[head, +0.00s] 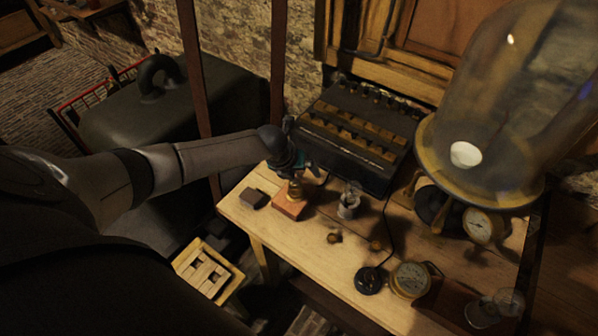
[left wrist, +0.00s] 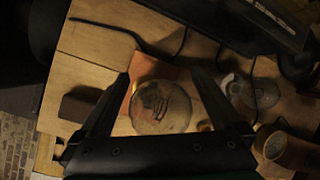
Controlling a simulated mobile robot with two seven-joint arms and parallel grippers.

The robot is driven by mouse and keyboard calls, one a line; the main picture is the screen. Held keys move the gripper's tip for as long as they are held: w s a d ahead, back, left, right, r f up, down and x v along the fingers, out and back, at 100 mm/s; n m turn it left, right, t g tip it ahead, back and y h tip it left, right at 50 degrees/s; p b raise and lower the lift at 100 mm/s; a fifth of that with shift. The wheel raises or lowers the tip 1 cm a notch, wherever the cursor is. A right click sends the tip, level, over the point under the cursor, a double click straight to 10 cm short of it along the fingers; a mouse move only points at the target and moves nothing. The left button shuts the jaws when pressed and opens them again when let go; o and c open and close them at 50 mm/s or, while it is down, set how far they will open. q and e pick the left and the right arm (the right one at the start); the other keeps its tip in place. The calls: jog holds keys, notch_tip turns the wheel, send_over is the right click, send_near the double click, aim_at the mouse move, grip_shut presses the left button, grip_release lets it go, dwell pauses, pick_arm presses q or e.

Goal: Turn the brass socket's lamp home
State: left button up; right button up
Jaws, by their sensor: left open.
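The brass socket (head: 295,190) stands on a reddish wooden block (head: 287,209) near the left end of the workbench. A round glass lamp (left wrist: 161,107) shows from above in the left wrist view, over the reddish block, and hides the socket there. My left gripper (head: 297,174) is directly above the socket in the head view. In the left wrist view its two fingers are spread wide on either side of the lamp, with visible gaps. The lamp's seating in the socket is hidden. My right gripper is not in view.
A dark battery box (head: 355,135) stands behind the socket. A glass jar (head: 349,201) and small brass pieces (head: 334,238) are to its right, a dark block (head: 253,198) to its left. A round gauge (head: 410,280) and large bell jar (head: 500,110) stand further right.

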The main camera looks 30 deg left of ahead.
pick_arm(q)
jog(key=shift+c, duration=0.2)
grip_shut()
jog(key=shift+d+f+m+h+b, duration=0.15)
jog(key=shift+m+h+b, duration=0.55)
jog(key=shift+m+b, duration=0.9)
jog(key=shift+s+d+m+g+h+b, duration=0.1)
jog(key=shift+d+m+g+h+b, duration=0.15)
jog(key=shift+m+b, duration=0.7)
jog(key=shift+s+d+m+g+h+b, duration=0.1)
jog(key=shift+m+g+h+b, duration=0.25)
jog(key=shift+m+b, duration=0.55)
jog(key=shift+n, duration=0.25)
grip_release()
